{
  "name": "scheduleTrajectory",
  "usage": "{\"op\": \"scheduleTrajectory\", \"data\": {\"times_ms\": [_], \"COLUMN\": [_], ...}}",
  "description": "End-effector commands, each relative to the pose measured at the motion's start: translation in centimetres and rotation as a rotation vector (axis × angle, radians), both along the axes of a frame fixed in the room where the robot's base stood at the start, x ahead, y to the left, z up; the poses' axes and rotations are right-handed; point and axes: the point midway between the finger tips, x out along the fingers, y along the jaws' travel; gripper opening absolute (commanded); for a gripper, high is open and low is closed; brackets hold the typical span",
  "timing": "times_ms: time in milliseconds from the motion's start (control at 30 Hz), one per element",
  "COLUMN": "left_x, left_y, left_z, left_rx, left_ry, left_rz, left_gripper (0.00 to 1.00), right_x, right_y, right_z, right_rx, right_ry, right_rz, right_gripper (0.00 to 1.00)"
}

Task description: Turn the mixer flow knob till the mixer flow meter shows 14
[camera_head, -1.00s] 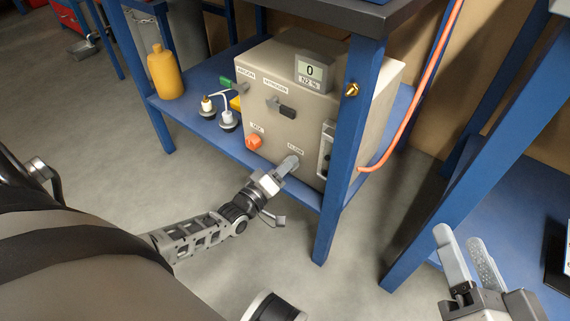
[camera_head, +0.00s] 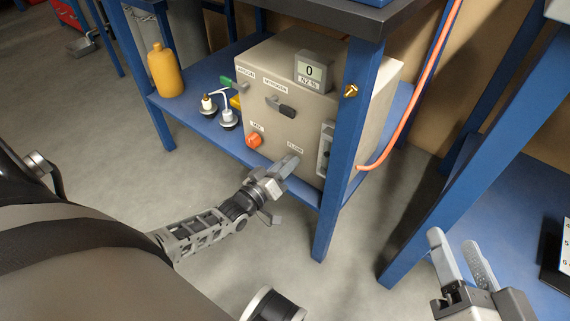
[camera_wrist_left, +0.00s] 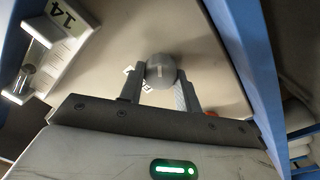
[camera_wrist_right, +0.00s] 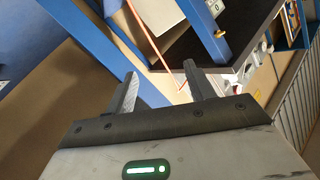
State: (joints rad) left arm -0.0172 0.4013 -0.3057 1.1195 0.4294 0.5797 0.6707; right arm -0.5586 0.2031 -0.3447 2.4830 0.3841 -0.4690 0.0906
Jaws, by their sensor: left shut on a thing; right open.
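The grey mixer box (camera_head: 310,115) stands on the blue shelf. The round grey flow knob (camera_wrist_left: 161,70) sits between the fingers of my left gripper (camera_wrist_left: 160,92) in the left wrist view, and the gripper is shut on it. In the head view my left gripper (camera_head: 285,168) reaches the box's lower front, just below the FLOW label (camera_head: 295,146), and hides the knob. The flow meter (camera_head: 325,148) is on the box front, right of the knob. In the left wrist view the meter (camera_wrist_left: 45,65) appears at upper left, with a "14" visible; its reading is unclear. My right gripper (camera_head: 460,262) is open and empty.
An orange MIX knob (camera_head: 254,140), a dark lever (camera_head: 287,111) and a display reading 0 N2 % (camera_head: 311,72) are on the box. A blue table leg (camera_head: 345,150) stands close to the right. A yellow bottle (camera_head: 165,73) and small fittings (camera_head: 228,117) sit at left.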

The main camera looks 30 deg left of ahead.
Motion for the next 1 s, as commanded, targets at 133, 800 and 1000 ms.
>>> {"op": "scheduleTrajectory", "data": {"times_ms": [133,800,1000], "left_x": [-0.1,-4.5,-9.5], "left_y": [0.0,0.5,0.9], "left_z": [-0.1,0.1,-0.1], "left_rx": [-0.001,0.000,0.000], "left_ry": [0.002,0.006,0.006], "left_rz": [-0.001,0.000,0.000], "left_gripper": [0.36,0.55,0.55], "right_x": [0.0,0.1,-0.1], "right_y": [0.0,-0.3,-0.6], "right_z": [0.1,1.1,-0.1], "right_rx": [0.002,-0.058,-0.137], "right_ry": [-0.002,-0.011,0.017], "right_rz": [0.001,-0.008,-0.012], "right_gripper": [0.54,0.54,0.54]}}
